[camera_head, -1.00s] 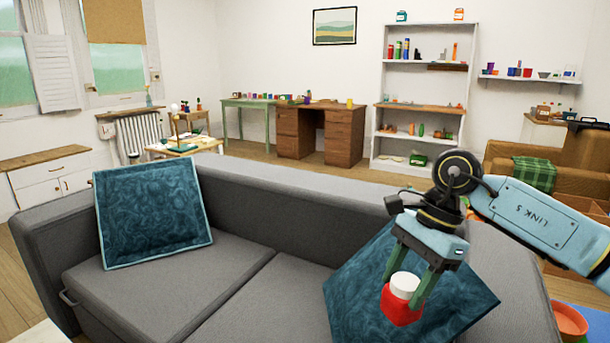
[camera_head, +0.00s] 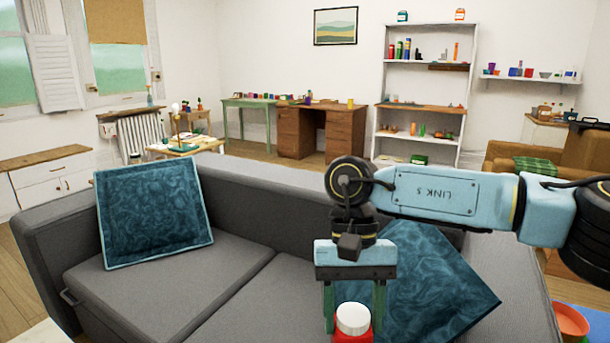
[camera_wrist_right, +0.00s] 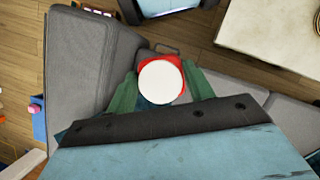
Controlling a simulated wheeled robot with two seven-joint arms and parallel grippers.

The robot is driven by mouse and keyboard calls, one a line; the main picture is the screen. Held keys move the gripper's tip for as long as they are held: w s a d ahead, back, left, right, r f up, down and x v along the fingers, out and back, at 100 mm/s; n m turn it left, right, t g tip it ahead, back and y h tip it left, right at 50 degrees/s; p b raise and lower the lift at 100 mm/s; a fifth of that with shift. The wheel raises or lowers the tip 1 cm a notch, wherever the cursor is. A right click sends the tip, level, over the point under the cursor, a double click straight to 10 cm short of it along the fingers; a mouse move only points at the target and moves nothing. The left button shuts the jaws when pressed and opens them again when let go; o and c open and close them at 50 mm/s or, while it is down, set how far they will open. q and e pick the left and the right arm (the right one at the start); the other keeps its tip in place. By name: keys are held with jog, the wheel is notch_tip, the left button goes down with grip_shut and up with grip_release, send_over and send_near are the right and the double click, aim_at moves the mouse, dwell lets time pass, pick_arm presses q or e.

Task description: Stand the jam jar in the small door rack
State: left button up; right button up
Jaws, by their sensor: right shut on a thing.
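A red jam jar with a white lid (camera_head: 352,320) is between the green fingers of my right gripper (camera_head: 354,310), at the bottom edge of the head view. The jar is upright and held in the air in front of the grey sofa. In the right wrist view the jar's white lid (camera_wrist_right: 161,82) faces the camera, with a finger of my right gripper (camera_wrist_right: 160,90) on each side. My left gripper is not in view. I see no small door rack that I can make out in these frames.
A grey sofa (camera_head: 180,300) with two teal cushions (camera_head: 153,212) fills the foreground. An orange bowl (camera_head: 570,322) is at the lower right. A pale tabletop (camera_wrist_right: 265,35) shows in the wrist view. Shelves (camera_head: 420,100) and desks stand along the far wall.

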jog(key=shift+w, duration=0.1)
